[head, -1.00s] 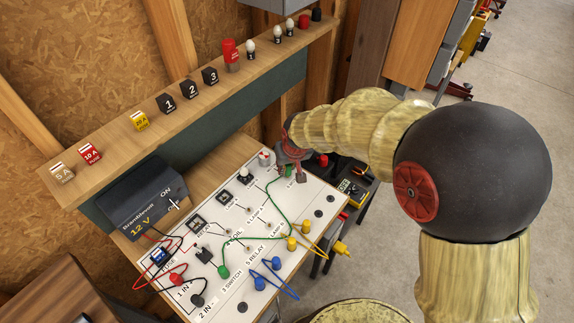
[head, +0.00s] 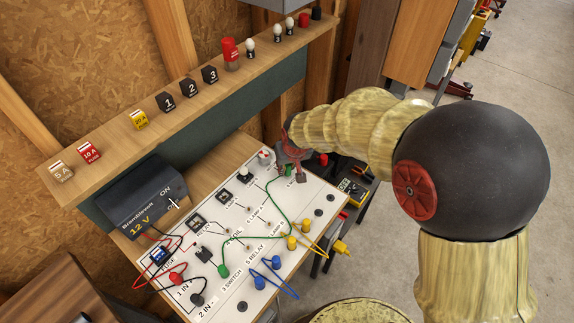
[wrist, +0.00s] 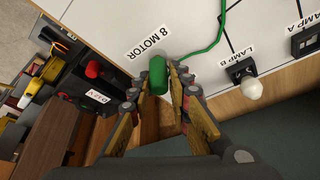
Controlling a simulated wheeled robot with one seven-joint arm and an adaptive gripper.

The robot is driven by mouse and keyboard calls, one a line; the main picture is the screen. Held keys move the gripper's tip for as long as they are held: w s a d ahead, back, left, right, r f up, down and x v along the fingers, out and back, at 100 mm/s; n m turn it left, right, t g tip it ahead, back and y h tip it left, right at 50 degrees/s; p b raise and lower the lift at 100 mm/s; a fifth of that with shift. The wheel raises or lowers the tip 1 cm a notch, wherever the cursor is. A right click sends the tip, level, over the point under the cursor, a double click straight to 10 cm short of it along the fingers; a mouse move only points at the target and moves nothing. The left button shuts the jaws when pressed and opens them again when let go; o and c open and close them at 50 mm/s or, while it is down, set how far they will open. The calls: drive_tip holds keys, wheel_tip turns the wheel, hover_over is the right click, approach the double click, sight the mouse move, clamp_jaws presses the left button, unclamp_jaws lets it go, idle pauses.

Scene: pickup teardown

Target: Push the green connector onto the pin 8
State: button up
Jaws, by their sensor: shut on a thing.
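My gripper (wrist: 160,82) is shut on the green connector (wrist: 158,75), with one finger on each side of it in the wrist view. The connector stands at the edge of the white board beside the printed label 8 MOTOR (wrist: 147,42). Pin 8 itself is not visible; the connector and fingers cover that spot, so I cannot tell whether the connector is seated. In the head view my gripper (head: 292,172) is at the board's far right corner, with a bit of the green connector (head: 289,170) showing. Its green wire (head: 288,215) runs to another green plug (head: 223,270) near 3 SWITCH.
A white lamp bulb (wrist: 250,88) at LAMP B stands right of my gripper in the wrist view. Yellow plugs (head: 292,243), blue plugs (head: 260,283) and a red plug (head: 176,279) are on the board. The power supply (head: 143,200) stands to its left.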

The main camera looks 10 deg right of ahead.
drive_tip(key=shift+f+b, duration=0.35)
drive_tip(key=shift+f, duration=0.3)
drive_tip(key=o, duration=0.9)
drive_tip(key=shift+o, duration=0.5)
drive_tip(key=v, duration=1.2)
